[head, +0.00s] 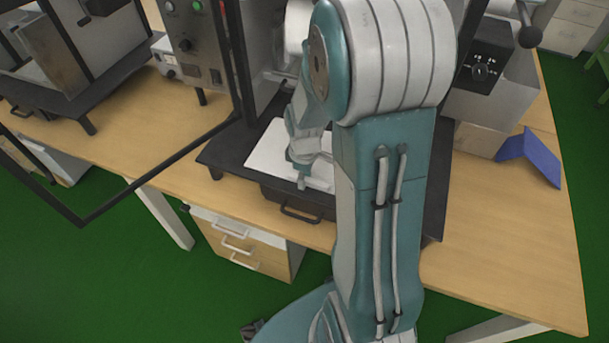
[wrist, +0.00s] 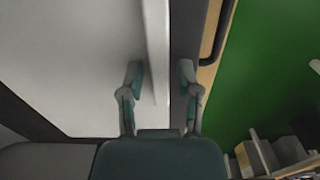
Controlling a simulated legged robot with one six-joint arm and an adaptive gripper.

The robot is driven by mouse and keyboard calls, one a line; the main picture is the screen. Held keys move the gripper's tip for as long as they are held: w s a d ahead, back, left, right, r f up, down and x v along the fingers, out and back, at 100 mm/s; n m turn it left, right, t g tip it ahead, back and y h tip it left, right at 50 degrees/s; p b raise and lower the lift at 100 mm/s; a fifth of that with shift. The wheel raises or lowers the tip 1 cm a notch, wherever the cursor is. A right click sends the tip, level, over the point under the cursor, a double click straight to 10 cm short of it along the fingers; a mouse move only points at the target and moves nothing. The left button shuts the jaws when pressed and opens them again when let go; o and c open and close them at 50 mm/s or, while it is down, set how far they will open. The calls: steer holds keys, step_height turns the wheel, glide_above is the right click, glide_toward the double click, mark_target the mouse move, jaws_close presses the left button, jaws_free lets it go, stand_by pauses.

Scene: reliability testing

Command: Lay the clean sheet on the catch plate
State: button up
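A white sheet (head: 265,150) lies flat over a dark plate (head: 228,152) at the base of the tester on the table. I take this dark plate for the catch plate. In the wrist view the sheet (wrist: 75,60) fills the left side, and a paler narrow strip along its right edge runs between my fingers. My gripper (head: 303,180) is low over the sheet's front part. In the wrist view my gripper (wrist: 161,75) has its two fingers apart, with no grip on anything visible. My arm hides the sheet's right part in the head view.
A black frame door (head: 160,170) stands open at the left of the tester. A dark handle (head: 300,214) is at the plate's front. A blue folded object (head: 530,155) lies at the right on clear wooden table. Another machine (head: 60,50) stands at the far left.

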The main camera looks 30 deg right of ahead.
stand_by(0.3)
step_height(320, 180, up, 12)
steer(key=s+a+r+m+t, duration=0.5)
steer(key=s+a+r+m, duration=0.2)
steer(key=s+a+r, duration=0.3)
steer(key=s+r, duration=0.1)
steer(key=s, duration=0.1)
steer(key=shift+s+a+m+t, duration=0.3)
steer(key=shift+s+a, duration=0.05)
